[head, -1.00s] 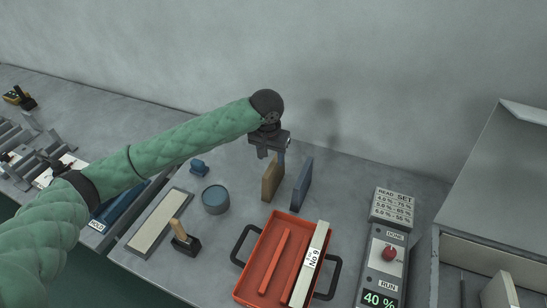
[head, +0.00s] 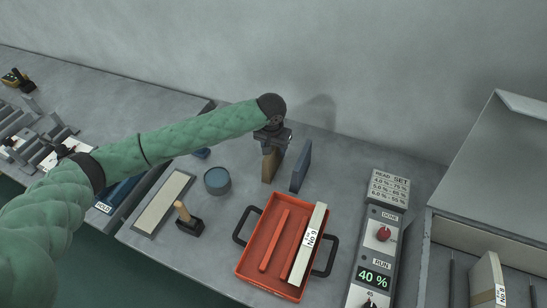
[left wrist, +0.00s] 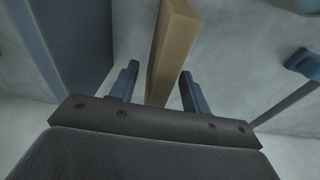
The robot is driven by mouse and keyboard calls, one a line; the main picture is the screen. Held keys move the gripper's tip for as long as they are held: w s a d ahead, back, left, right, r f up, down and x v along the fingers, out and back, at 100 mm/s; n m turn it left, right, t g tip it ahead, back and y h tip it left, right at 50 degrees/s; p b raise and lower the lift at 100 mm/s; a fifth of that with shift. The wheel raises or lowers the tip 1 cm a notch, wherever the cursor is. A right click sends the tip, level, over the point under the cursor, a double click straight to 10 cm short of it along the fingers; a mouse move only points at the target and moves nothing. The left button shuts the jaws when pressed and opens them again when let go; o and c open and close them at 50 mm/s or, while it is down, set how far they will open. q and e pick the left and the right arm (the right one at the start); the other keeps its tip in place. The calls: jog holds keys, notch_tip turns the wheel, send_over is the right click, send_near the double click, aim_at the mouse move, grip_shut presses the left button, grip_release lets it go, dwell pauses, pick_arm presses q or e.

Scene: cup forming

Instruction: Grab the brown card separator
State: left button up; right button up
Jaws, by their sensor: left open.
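The brown card separator (head: 271,167) stands upright on the grey table, left of a blue separator (head: 302,166). My left gripper (head: 272,145) is above the brown separator and hides its top edge in the head view. In the left wrist view the open left gripper (left wrist: 160,88) has one finger on each side of the brown separator (left wrist: 170,55). Gaps show between the fingers and the separator. The blue separator (left wrist: 68,40) is at the upper left there. My right gripper is not in view.
A red tray (head: 245,262) with black handles holds a white No 9 block (head: 316,232) and red bars. A blue round tin (head: 217,180), a wooden-handled stamp (head: 187,220) and a long pale block (head: 163,202) lie left. A control box (head: 382,235) stands right.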

pick_arm(q)
jog(key=shift+w+f, duration=0.1)
jog(key=shift+f, duration=0.2)
grip_shut()
jog(key=shift+r, duration=0.1)
